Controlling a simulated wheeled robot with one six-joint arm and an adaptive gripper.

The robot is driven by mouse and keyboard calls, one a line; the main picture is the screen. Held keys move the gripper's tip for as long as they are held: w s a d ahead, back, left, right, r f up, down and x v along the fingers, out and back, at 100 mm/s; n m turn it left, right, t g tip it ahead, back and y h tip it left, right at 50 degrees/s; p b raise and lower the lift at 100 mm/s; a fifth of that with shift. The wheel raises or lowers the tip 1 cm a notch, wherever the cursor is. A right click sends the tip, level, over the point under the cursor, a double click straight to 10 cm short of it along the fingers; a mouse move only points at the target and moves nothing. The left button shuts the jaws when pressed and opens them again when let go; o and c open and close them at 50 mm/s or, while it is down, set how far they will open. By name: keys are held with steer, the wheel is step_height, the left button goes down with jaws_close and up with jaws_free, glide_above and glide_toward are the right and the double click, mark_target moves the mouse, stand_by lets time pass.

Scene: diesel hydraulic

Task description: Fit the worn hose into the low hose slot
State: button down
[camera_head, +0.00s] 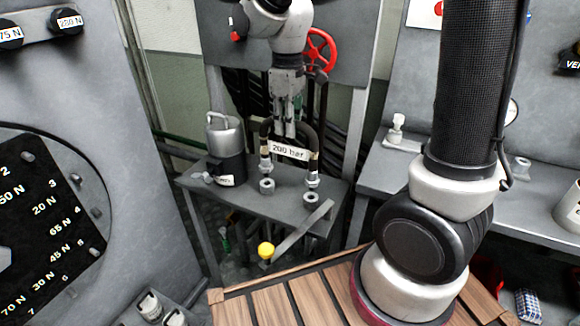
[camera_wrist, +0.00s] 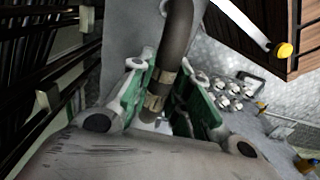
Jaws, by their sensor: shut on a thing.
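My gripper (camera_head: 287,128) points down over a grey metal shelf and is shut on a dark, arched hose tagged "200 bar" (camera_head: 290,150). The hose legs hang down on both sides of the fingers and end in pale metal fittings. In the wrist view, the dark hose (camera_wrist: 178,35) with brass-coloured bands runs between the green-padded fingers (camera_wrist: 160,95). Two short round metal ports, a left one (camera_head: 267,186) and a right one (camera_head: 310,199), stand on the shelf just below the hose ends. The ends look close above them; contact is hard to tell.
A metal canister with a handle (camera_head: 224,137) stands on the shelf to the left. A lever with a yellow knob (camera_head: 267,250) juts from the shelf's front. A red handwheel (camera_head: 320,50) is behind my arm. A wooden slatted surface (camera_head: 290,305) is in front.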

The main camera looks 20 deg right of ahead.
steer(key=shift+r, duration=1.35)
steer(key=shift+d, duration=0.1)
stand_by(0.5)
